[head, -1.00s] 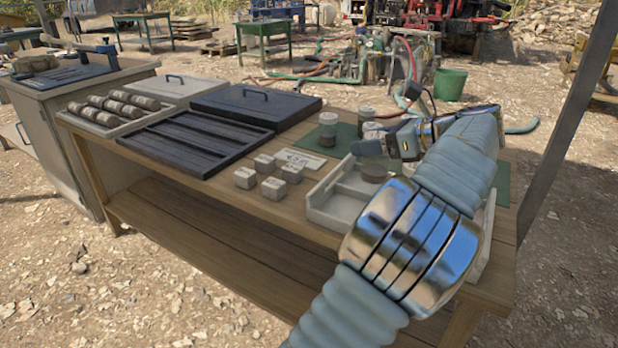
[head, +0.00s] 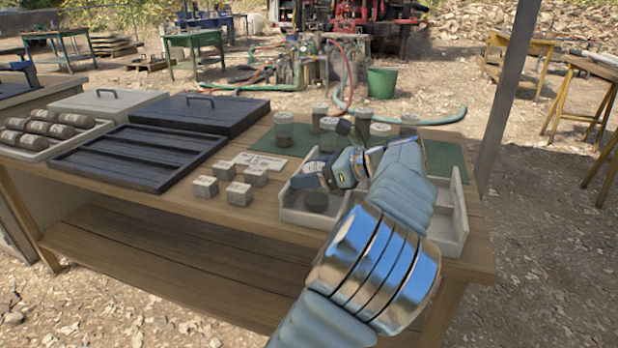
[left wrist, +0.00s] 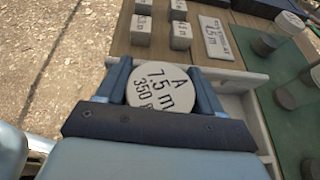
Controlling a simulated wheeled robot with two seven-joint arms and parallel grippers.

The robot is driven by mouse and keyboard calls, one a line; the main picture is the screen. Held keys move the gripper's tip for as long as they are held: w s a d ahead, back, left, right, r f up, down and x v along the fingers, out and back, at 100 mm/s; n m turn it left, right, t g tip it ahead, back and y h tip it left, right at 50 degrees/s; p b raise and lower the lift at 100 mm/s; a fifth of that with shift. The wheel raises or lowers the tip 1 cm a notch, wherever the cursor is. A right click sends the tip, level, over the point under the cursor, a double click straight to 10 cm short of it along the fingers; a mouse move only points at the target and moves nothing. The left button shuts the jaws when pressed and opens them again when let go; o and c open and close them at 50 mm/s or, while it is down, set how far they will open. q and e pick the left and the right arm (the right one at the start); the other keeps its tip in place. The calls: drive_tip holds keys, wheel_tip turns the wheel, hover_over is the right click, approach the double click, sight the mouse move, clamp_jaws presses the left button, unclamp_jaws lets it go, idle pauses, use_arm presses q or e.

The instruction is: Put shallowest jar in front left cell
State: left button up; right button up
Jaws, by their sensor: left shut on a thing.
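In the head view the jar's dark lower part (head: 316,202) shows below the fingers, in or just over the front left cell of the pale divided tray (head: 297,216). I cannot tell whether it touches the cell floor. The tray wall also shows in the left wrist view (left wrist: 232,76). My forearm hides the tray's middle. Several other jars stand behind, including one with dark contents (head: 284,130). My right gripper is not in view.
The other jars stand on a green mat (head: 262,142). Several small labelled blocks (head: 238,193) and a printed card (head: 258,160) lie left of the tray. A dark slotted tray (head: 135,158) and a dark lid (head: 212,114) lie farther left on the wooden table (head: 150,200).

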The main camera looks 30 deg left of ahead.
use_arm(q)
drive_tip(key=o, duration=1.3)
drive_tip(key=shift+d+r, duration=0.1)
drive_tip(key=p+v, duration=0.1)
drive_tip(key=v, duration=1)
drive_tip(key=shift+d+p, duration=0.35)
drive_tip(key=shift+d, duration=0.05)
drive_tip(key=shift+w+r, duration=0.1)
